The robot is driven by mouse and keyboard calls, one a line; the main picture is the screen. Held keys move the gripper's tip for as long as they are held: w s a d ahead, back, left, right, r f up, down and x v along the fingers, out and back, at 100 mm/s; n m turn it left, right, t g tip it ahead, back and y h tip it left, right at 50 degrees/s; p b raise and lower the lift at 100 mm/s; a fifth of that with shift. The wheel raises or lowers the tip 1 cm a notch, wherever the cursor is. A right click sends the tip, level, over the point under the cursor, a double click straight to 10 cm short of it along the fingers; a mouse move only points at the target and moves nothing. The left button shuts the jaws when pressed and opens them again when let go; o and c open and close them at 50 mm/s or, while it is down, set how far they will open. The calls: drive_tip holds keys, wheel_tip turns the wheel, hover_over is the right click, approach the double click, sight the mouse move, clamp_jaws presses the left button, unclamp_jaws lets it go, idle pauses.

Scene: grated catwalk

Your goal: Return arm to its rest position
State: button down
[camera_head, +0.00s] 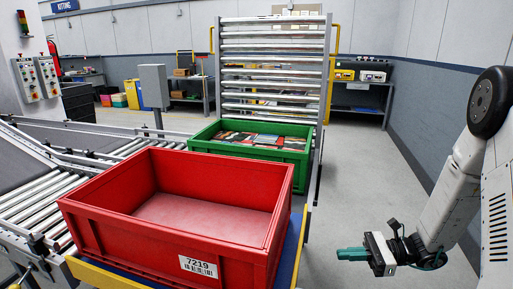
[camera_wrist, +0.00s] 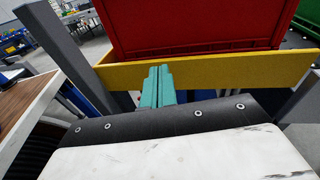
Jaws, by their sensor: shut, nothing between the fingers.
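My gripper (camera_head: 352,253) is at the lower right of the head view, at the end of my white arm. Its green fingers are together with nothing between them. The fingers also show in the wrist view (camera_wrist: 158,85), pointing toward the yellow edge of the stand under the red crate. The gripper is to the right of the red crate (camera_head: 245,240) and apart from it.
The empty red crate sits on a yellow-edged stand (camera_wrist: 200,70). Behind it a green crate (camera_head: 197,147) holds several flat items. Roller conveyors (camera_head: 35,205) run on the left. Grey floor (camera_head: 370,185) is open between the crates and the right wall.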

drive_tip(key=s+r+n+g+h, duration=0.1)
drive_tip(key=s+r+n+h, duration=1.5)
drive_tip(key=s, duration=0.7)
wheel_tip(320, 180, up, 5)
drive_tip(key=n, duration=0.3)
drive_tip(key=shift+a+f+h, duration=0.15)
drive_tip(key=shift+a+h, duration=0.15)
drive_tip(key=shift+a, duration=0.1)
